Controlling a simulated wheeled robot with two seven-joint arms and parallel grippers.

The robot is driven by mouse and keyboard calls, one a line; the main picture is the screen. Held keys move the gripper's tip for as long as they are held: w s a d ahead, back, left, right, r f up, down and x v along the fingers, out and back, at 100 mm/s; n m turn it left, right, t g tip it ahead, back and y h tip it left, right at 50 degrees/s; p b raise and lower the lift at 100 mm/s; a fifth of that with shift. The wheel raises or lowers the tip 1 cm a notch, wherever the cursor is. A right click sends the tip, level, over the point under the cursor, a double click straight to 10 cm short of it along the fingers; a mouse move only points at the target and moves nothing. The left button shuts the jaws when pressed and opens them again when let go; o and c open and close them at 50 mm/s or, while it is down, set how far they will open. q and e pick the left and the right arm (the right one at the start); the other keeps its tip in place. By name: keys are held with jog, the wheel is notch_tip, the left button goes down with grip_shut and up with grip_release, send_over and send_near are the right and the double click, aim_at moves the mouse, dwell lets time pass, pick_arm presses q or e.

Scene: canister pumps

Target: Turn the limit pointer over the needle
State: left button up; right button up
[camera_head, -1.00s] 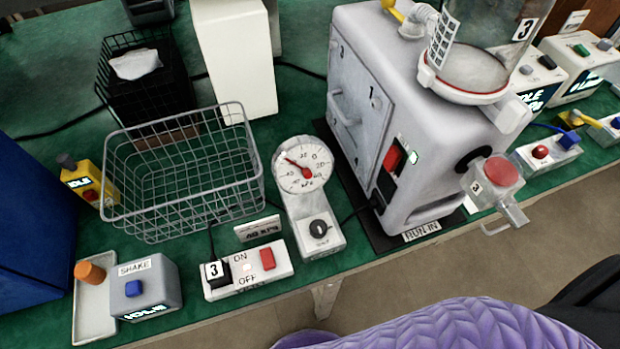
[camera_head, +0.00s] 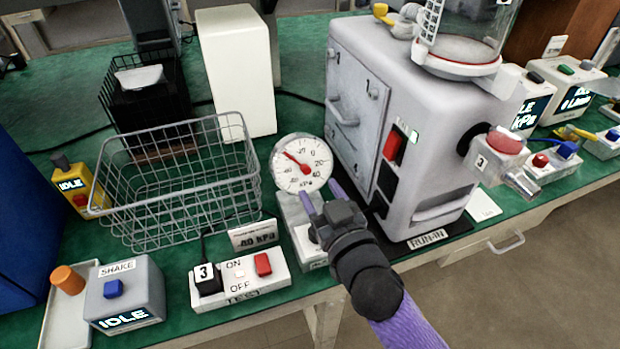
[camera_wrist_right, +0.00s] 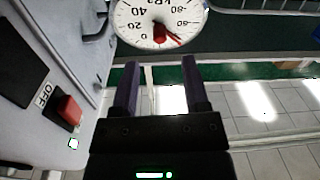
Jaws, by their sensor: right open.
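The round white gauge (camera_head: 302,163) stands on a grey base (camera_head: 299,222) left of the big grey machine. A red pointer on its dial points up and left from a red hub; I cannot tell the limit pointer and the needle apart. In the right wrist view the dial (camera_wrist_right: 140,22) is cut off by the top edge, with its red hub near the middle. My right gripper (camera_head: 321,192) is open and empty, its fingers just below and in front of the dial. It hides part of the base. The fingers (camera_wrist_right: 160,78) point at the dial's lower edge, apparently apart from it. My left gripper is out of view.
The grey machine (camera_head: 435,120) with a red switch stands close on the right. A wire basket (camera_head: 175,185) is on the left. A white test switch box (camera_head: 240,281) and a small pressure sign (camera_head: 254,235) sit in front. The table's front edge runs below.

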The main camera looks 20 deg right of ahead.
aim_at(308, 172)
jog(key=w, duration=0.5)
jog(key=shift+a+b, duration=0.2)
jog(key=shift+b, duration=0.15)
grip_shut()
